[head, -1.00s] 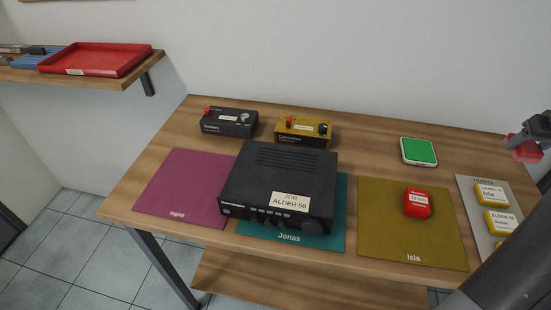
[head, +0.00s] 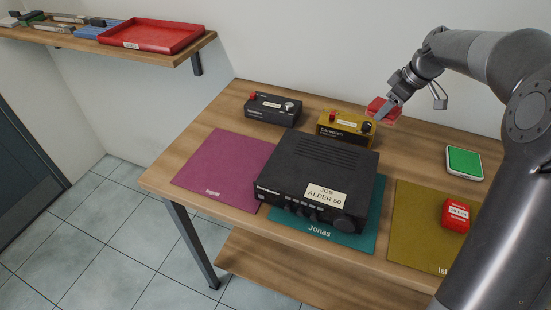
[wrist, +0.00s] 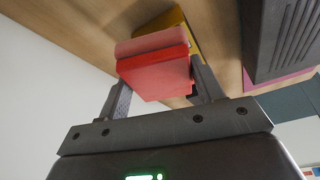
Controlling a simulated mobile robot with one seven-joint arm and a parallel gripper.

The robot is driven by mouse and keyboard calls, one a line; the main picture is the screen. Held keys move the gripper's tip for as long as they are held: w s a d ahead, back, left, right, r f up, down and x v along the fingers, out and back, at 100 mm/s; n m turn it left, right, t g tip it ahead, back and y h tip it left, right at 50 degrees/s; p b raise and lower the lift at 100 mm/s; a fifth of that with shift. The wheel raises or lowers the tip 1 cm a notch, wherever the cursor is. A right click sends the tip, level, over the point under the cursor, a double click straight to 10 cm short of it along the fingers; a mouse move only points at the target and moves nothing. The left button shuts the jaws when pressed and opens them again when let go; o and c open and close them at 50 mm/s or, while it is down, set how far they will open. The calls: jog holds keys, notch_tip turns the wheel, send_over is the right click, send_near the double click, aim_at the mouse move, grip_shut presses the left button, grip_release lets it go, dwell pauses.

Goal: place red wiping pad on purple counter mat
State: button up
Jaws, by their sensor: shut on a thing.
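My gripper (head: 386,108) is shut on the red wiping pad (head: 381,106) and holds it in the air above the back of the table, by the yellow box. In the wrist view the red pad (wrist: 156,70) sits between the two fingers. The purple counter mat (head: 222,168), labelled Ingrid, lies flat at the left end of the table. Its right side is next to the black device, and its visible part is bare. The mat is to the left of my gripper, across the black device.
A large black device (head: 316,168) stands on the teal mat (head: 370,228). A dark box (head: 272,109) and a yellow box (head: 345,128) stand behind. A green pad (head: 464,162) lies right, and a red block (head: 457,214) on the olive mat (head: 415,225). A red tray (head: 152,36) is on the shelf.

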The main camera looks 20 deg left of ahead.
jog(key=s+a+n+g, duration=0.2)
jog(key=s+a+n, duration=0.3)
jog(key=a, duration=0.9)
jog(key=n+g, duration=0.2)
jog(key=n, duration=0.6)
send_over(234, 170)
jog(key=w+d, duration=0.1)
jog(key=shift+h, duration=0.4)
notch_tip(234, 170, down, 4)
jog(key=shift+f, duration=2.85)
jog(key=o, duration=1)
jog(key=shift+f, duration=0.1)
jog(key=v, duration=1.2)
jog(key=shift+w, duration=0.25)
